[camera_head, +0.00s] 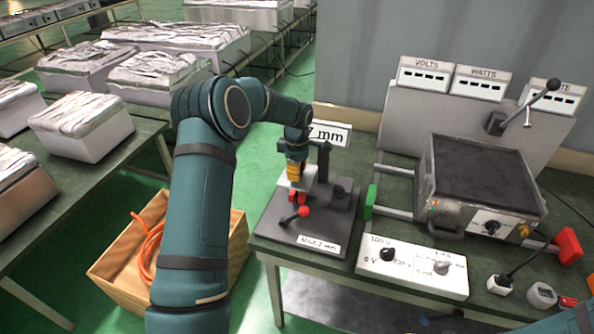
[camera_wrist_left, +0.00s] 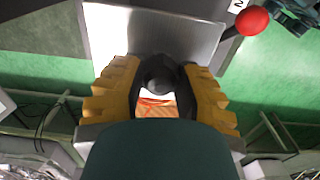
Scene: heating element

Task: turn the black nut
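My left gripper (camera_head: 294,170) with yellow fingers points down at the small dark stand (camera_head: 318,238) left of centre in the head view. In the left wrist view, a black rounded nut (camera_wrist_left: 158,76) sits between the fingers of the gripper (camera_wrist_left: 160,85), near their tips. The dark inner pads lie close on both sides of it. Dark on dark, I cannot tell whether they touch it. In the head view the fingers hide that spot. A red-ended lever (camera_head: 302,212) stands on the stand's front; its red ball (camera_wrist_left: 252,21) shows in the wrist view. My right gripper is not visible.
A white control box (camera_head: 412,268) with knobs lies right of the stand. A heater unit (camera_head: 482,180) with a lever stands behind it, below labelled meters (camera_head: 478,84). A wooden crate (camera_head: 118,270) with orange hose is on the floor at left. A sign (camera_head: 332,134) rises behind the stand.

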